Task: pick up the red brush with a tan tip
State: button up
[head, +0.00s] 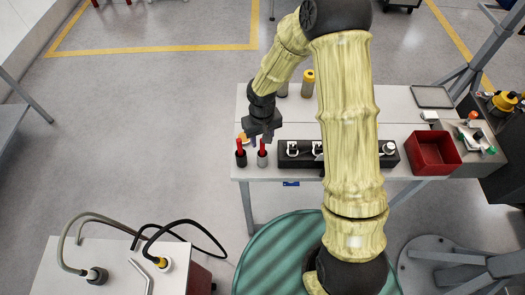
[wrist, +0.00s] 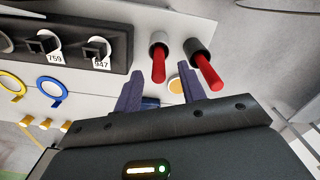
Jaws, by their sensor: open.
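Two red-handled brushes stand on the left front of the white table, handles up. The left one (head: 240,145) is in a black cup (head: 241,160); the right one (head: 262,145) is in a grey cup (head: 262,161). In the wrist view, the brush in the grey cup (wrist: 158,66) is at the middle, and the brush in the black cup (wrist: 210,72) is to its right. Their tips are hidden in the cups, so I cannot tell which has the tan tip. My gripper (head: 262,134) is open and empty above the cups; its fingers (wrist: 160,76) also show in the wrist view.
A black rack (head: 300,164) with numbered tags stands right of the cups, partly behind my arm. A red bin (head: 434,153) and a grey tray (head: 432,97) are on the table's right. A yellow-capped canister (head: 308,84) stands at the back.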

aim_at(262, 145)
jog(key=shift+w+f+p, duration=0.1)
jog(key=shift+f+p, duration=0.95)
jog(key=shift+f, duration=1.25)
jog(key=shift+c, duration=0.2)
grip_shut()
